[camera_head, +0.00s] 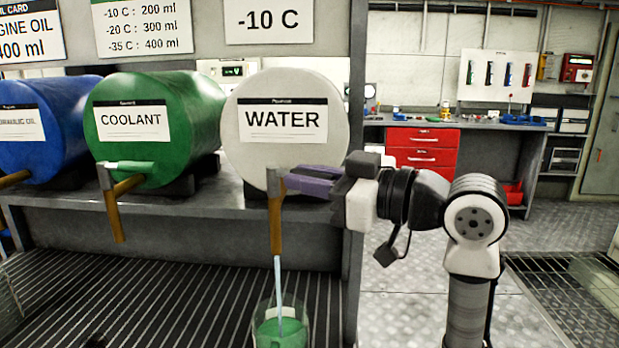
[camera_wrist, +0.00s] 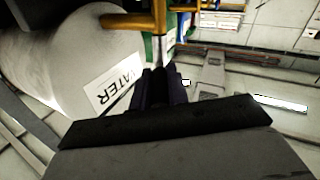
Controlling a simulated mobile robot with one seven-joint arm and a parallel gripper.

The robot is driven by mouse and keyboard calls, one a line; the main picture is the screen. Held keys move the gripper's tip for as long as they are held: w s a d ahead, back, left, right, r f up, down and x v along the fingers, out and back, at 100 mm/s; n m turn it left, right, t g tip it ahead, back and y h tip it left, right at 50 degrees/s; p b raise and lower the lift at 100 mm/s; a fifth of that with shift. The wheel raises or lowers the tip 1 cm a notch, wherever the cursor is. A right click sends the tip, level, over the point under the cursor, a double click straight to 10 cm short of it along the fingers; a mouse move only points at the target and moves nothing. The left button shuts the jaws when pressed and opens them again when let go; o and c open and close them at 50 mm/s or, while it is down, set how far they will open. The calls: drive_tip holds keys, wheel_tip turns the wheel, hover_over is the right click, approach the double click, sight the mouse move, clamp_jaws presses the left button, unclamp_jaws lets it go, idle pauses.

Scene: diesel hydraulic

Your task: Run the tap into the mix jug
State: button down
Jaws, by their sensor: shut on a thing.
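The white drum labelled WATER (camera_head: 283,148) lies on the shelf, and it also shows in the wrist view (camera_wrist: 75,70). Its tap (camera_head: 275,215) has a brown spout pointing down, and a pale stream (camera_head: 278,275) runs from it into the mix jug (camera_head: 281,332). The clear jug stands below the tap and holds green liquid; its bottom is cut off by the picture edge. My gripper (camera_head: 290,182) reaches in from the right and is shut at the top of the water tap, on its handle. The jaws show dark in the wrist view (camera_wrist: 160,80) and partly hide the handle.
The green COOLANT drum (camera_head: 155,130) with its own tap stands left of the water drum, and a blue drum (camera_head: 55,125) is farther left. A slatted grate (camera_head: 150,295) lies below the shelf. A shelf post (camera_head: 354,270) stands close beside my wrist. A workbench with red drawers (camera_head: 423,150) is behind.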

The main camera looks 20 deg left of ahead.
drive_tip(key=n+g, duration=0.1)
drive_tip(key=g, duration=0.1)
drive_tip(key=w+n+g+p, duration=0.1)
drive_tip(key=shift+w+r+g, duration=0.15)
drive_tip(key=shift+w+g, duration=0.05)
drive_tip(key=shift+g, duration=0.2)
drive_tip(key=shift+w+a+n+g+h+p, duration=0.15)
drive_tip(key=shift+w+n+g+p, duration=0.15)
drive_tip(key=shift+n+g, duration=0.6)
drive_tip(key=shift+w+d+n+g+h+p, duration=0.15)
drive_tip(key=shift+w+n+g, duration=0.15)
drive_tip(key=shift+n+g, duration=0.55)
drive_tip(key=shift+a+m+g, duration=0.1)
drive_tip(key=shift+m+g, duration=0.15)
drive_tip(key=c, duration=1.4)
unclamp_jaws()
drive_tip(key=shift+o, duration=0.2)
drive_tip(key=b+v, duration=0.1)
drive_tip(key=v, duration=1.2)
drive_tip(key=shift+d+b, duration=0.3)
drive_tip(key=shift+d, duration=0.1)
drive_tip(key=shift+w, duration=0.1)
